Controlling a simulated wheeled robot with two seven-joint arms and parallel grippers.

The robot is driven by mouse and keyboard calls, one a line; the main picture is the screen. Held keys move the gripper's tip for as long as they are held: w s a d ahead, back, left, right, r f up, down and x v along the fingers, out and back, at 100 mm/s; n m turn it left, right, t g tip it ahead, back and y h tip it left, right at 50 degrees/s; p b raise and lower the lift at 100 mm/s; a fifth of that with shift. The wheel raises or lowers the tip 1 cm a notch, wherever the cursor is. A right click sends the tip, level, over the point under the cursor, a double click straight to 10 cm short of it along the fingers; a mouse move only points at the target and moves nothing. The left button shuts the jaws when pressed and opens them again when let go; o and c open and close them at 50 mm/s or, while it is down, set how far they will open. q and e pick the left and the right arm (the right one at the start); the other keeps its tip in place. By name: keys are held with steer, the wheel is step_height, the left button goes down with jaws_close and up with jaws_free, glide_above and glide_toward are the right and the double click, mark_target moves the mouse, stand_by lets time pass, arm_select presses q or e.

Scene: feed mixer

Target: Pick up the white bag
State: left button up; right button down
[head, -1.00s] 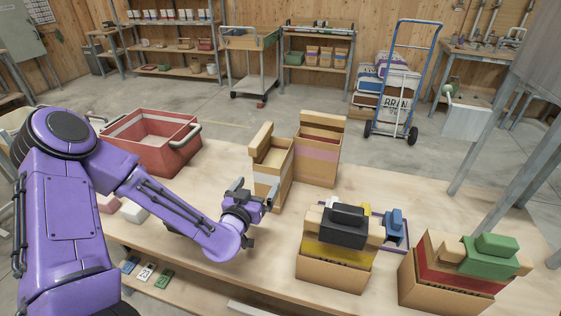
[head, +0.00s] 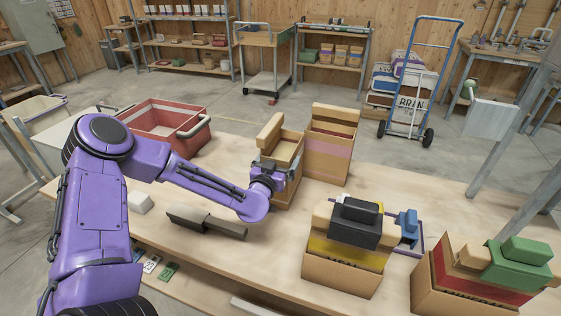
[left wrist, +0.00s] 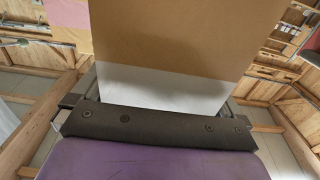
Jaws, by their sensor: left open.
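The white bag (head: 287,150) is a tan, open-topped paper bag with a white band (left wrist: 160,90). It stands upright on the workbench, with a tan block at its top. My left gripper (head: 272,170) is open at the near side of the bag and hides its band in the head view. In the left wrist view the bag's tan face and white band fill the middle, between my two fingers (left wrist: 160,97). I cannot tell whether the fingers touch it. My right gripper is not in view.
A bag with a pink band (head: 333,140) stands close behind on the right. A yellow-banded bag (head: 345,265) and a red-banded bag (head: 465,290) stand at the front right. A red crate (head: 165,125) sits to the left. A scoop-like dark tool (head: 205,220) lies nearby.

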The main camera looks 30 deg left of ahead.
arm_select(q)
steer(key=shift+w+a+f, duration=0.1)
steer(key=shift+w+f, duration=0.05)
steer(key=shift+w, duration=0.55)
steer(key=shift+s, duration=0.1)
steer(key=c, duration=1.2)
steer(key=shift+r, duration=0.25)
steer(key=c, duration=0.5)
